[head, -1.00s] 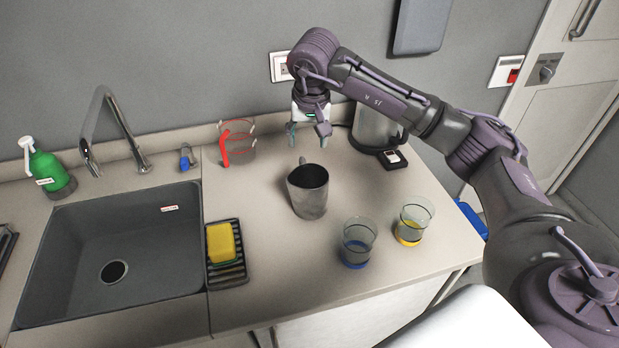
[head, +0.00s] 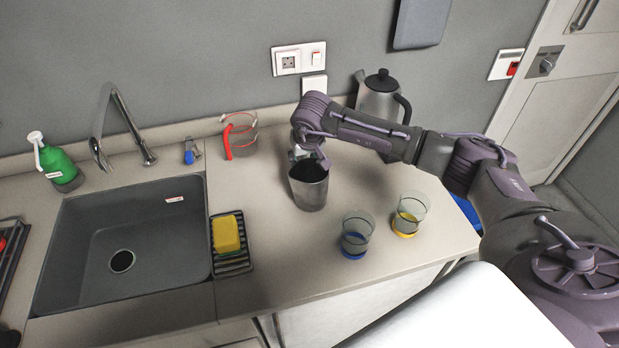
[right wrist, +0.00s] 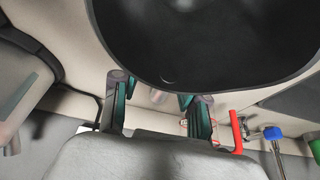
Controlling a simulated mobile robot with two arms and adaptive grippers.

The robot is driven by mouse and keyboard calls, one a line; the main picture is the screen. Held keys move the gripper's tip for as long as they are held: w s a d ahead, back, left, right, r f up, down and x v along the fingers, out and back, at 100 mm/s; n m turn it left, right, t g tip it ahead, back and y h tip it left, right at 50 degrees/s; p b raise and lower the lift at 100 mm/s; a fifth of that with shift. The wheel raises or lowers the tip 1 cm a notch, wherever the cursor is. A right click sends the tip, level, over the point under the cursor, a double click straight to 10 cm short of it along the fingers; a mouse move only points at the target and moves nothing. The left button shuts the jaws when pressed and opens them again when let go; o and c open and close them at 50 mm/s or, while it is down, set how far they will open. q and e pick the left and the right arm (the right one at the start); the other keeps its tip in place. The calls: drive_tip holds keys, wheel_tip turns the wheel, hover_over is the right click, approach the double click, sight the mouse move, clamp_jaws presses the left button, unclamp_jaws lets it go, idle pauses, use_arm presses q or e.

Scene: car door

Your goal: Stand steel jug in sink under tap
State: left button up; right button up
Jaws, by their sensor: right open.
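The steel jug (head: 309,193) stands upright on the counter, right of the sink. Its dark open mouth fills the top of the right wrist view (right wrist: 205,40). My right gripper (head: 308,160) is at the jug's back rim, over its handle side. In the right wrist view its two fingers (right wrist: 157,92) are apart, just beside the jug's rim; I cannot tell whether they touch it. The jug's handle is mostly hidden. The grey sink (head: 170,245) is empty, with a drain in its floor. The tap (head: 120,118) arches at the sink's back edge. My left gripper is not in view.
A yellow sponge (head: 226,234) on a black rack (head: 232,262) lies between sink and jug. Two glasses, blue-based (head: 356,236) and yellow-based (head: 408,214), stand front right. A red-handled measuring jug (head: 242,138), green bottle (head: 57,165) and kettle (head: 378,97) stand behind.

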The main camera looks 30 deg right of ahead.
drive_tip(key=shift+x, duration=1.1)
clamp_jaws()
drive_tip(key=shift+r, duration=0.1)
